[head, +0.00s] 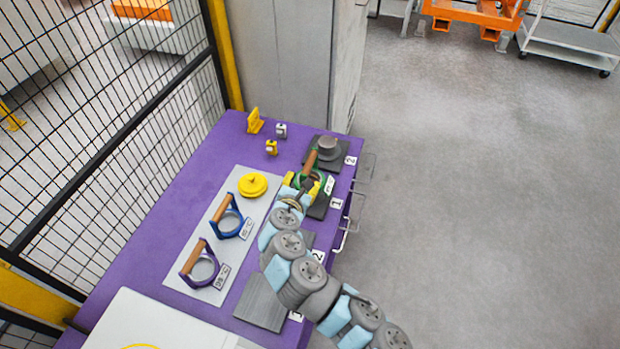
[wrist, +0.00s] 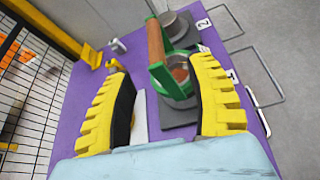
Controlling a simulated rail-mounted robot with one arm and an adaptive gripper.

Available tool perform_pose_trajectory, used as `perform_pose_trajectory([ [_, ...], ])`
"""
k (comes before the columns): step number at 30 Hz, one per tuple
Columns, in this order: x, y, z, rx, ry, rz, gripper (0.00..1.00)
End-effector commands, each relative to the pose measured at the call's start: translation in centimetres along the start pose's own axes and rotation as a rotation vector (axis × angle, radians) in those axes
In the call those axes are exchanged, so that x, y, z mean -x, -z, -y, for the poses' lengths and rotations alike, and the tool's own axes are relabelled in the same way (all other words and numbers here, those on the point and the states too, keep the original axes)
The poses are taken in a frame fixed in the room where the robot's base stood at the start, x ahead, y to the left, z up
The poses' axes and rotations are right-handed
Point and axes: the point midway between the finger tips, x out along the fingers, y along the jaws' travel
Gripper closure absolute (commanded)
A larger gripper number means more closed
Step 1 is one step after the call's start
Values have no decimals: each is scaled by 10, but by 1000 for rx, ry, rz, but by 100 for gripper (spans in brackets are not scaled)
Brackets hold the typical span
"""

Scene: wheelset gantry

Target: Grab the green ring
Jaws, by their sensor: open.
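The green ring (wrist: 160,76) has a wooden handle (wrist: 154,42) and sits on a dark plate near the table's right edge. In the head view the ring (head: 328,174) is partly hidden by my gripper (head: 307,184). In the wrist view my gripper (wrist: 163,68) is open, with its yellow, black-padded fingers spread on either side of the picture. The ring shows beyond and between the fingers, closer to the right one. Nothing is held, and I cannot tell whether a finger touches the ring.
A blue ring (head: 229,217) and a purple ring (head: 203,266) sit on a pale plate with a yellow disc (head: 253,185). A grey cylinder (head: 328,145) stands just behind the green ring. Wire handles (head: 362,170) jut from the table's right side. Mesh fencing (head: 110,130) borders the left.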

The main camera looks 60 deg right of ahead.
Motion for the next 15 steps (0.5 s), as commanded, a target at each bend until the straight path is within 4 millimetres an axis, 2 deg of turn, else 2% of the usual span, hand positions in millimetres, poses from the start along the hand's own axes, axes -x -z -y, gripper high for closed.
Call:
perform_pose_trajectory([
  [15,-52,0,0,-2,2,0,44],
])
